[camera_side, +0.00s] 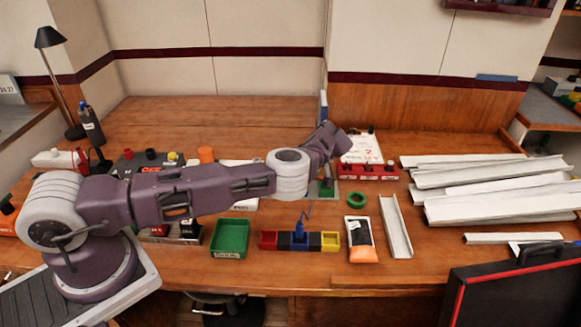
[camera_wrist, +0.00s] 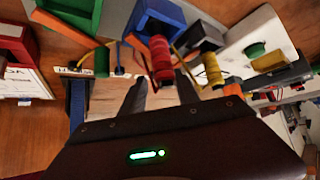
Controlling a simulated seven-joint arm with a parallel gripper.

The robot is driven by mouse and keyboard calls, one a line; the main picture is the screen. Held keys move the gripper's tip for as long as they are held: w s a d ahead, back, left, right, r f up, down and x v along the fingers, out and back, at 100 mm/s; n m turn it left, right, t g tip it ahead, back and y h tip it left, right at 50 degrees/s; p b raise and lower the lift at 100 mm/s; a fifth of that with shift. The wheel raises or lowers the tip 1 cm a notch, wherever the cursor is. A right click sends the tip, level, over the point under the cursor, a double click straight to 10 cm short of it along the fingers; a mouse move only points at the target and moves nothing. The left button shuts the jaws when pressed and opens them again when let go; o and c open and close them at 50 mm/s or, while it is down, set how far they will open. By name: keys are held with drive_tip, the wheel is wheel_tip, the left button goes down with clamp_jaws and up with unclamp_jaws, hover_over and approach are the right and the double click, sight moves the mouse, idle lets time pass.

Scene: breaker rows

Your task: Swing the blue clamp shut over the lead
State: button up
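In the side view, a small block row has a blue section (camera_side: 300,242) with a blue upright part on it. I cannot tell whether this is the clamp. In the wrist view, a blue block (camera_wrist: 153,14) sits at the top, and thin orange, blue and yellow wires run near it. In the side view my gripper (camera_side: 338,140) is high at the back, away from the block row.
The wrist view shows a green block (camera_wrist: 72,12), a red ribbed piece (camera_wrist: 161,58) and a yellow one (camera_wrist: 213,70) near the fingers.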

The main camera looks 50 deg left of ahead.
drive_tip(key=shift+x, duration=1.05)
drive_tip(key=shift+c, duration=0.3)
clamp_jaws()
